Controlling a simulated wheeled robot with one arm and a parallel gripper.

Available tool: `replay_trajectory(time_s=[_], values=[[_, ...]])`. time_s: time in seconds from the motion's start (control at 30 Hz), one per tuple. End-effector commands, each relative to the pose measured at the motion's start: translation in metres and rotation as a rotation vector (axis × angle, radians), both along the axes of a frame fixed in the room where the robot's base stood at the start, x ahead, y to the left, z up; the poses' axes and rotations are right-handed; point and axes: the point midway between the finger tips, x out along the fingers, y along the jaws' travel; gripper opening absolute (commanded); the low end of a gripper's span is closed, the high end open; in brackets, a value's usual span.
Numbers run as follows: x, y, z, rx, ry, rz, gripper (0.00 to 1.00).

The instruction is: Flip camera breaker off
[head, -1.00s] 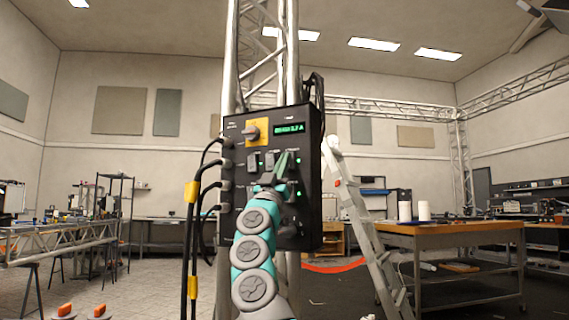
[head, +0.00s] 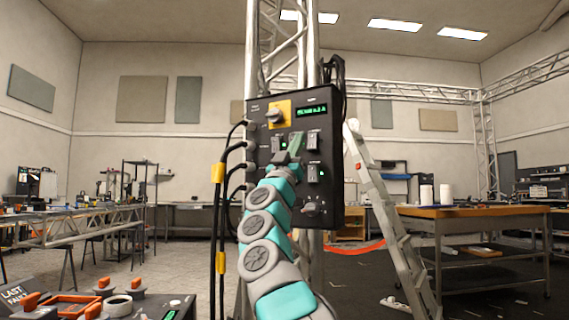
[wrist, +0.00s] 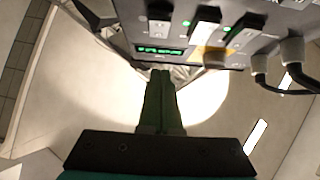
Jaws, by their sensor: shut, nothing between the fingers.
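A black breaker box (head: 258,180) hangs on the truss, with a yellow-backed rotary switch (head: 277,114) and a green display (head: 312,109). Below are grey rocker breakers: one at upper left (head: 279,145), one at upper right (head: 313,140) and one lower right (head: 313,173). Labels are too small to read, so I cannot tell the camera breaker. My gripper (head: 298,140) is shut and empty, in front of the upper breakers and hiding part of the face. In the wrist view its green fingers (wrist: 161,76) end near the display edge, apart from the breakers (wrist: 205,20).
Black cables (head: 220,215) with yellow bands run down the box's left side. A ladder (head: 385,210) leans just right of it. A console with orange handles (head: 103,284) stands at lower left. A wooden-topped bench (head: 475,211) is farther right.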

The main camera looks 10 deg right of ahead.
Motion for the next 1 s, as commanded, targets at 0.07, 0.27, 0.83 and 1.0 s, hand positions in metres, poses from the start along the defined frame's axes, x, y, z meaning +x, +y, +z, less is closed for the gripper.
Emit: replay_trajectory(time_s=[0.07, 0.27, 0.83, 1.0], values=[[-0.008, 0.005, -0.005, -0.005, -0.004, -0.002, 0.00], [-0.019, 0.014, -0.016, -0.006, -0.002, 0.000, 0.00], [-0.053, 0.038, -0.047, -0.004, -0.002, 0.001, 0.00], [-0.056, 0.039, -0.051, -0.003, -0.003, 0.001, 0.00]])
